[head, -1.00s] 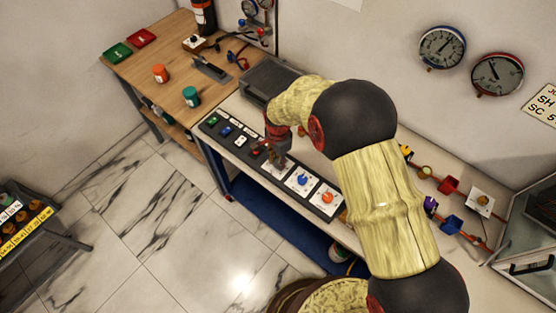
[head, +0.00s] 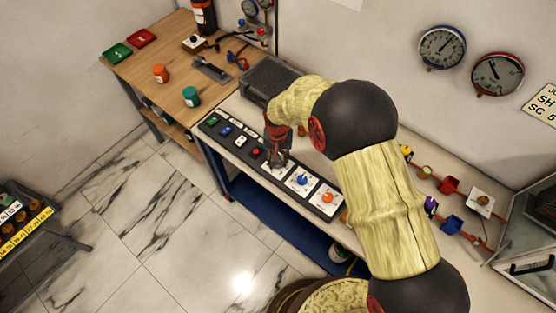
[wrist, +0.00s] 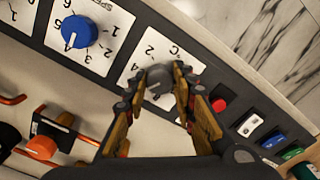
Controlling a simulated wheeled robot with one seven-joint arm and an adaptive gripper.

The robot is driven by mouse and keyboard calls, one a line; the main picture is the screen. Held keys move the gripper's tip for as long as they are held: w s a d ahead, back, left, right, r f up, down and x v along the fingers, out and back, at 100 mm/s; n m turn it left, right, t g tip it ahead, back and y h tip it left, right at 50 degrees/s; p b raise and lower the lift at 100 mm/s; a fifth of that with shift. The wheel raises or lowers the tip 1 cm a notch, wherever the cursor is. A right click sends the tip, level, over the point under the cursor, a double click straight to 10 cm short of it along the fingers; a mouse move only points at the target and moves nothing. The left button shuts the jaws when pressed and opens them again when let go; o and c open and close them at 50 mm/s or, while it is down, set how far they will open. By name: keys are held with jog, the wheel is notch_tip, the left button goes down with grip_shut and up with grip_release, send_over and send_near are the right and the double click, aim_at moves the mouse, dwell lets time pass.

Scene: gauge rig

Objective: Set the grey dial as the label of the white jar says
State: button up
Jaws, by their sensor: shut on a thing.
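The grey dial (wrist: 160,82) sits on a white scale plate marked °C in the wrist view. My gripper (wrist: 162,78) is around the dial, its fingertips closed on the dial's sides. In the head view my gripper (head: 280,162) reaches down to the panel and mostly hides the dial. The dial's pointer setting is not clear.
On the same panel are a blue dial (wrist: 79,31), an orange dial (head: 327,198), a red button (wrist: 219,105) and several coloured switches. A dark box (head: 268,80) stands behind. Two gauges (head: 442,47) hang on the wall. Small coloured fittings line the bench's right part.

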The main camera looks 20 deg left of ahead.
jog(key=n, duration=0.5)
jog(key=shift+n, duration=0.3)
jog(key=n, duration=0.4)
jog(key=shift+n, duration=0.4)
jog(key=o, duration=1.2)
jog(key=shift+c, duration=0.2)
jog(key=shift+r, duration=0.1)
notch_tip(320, 180, up, 12)
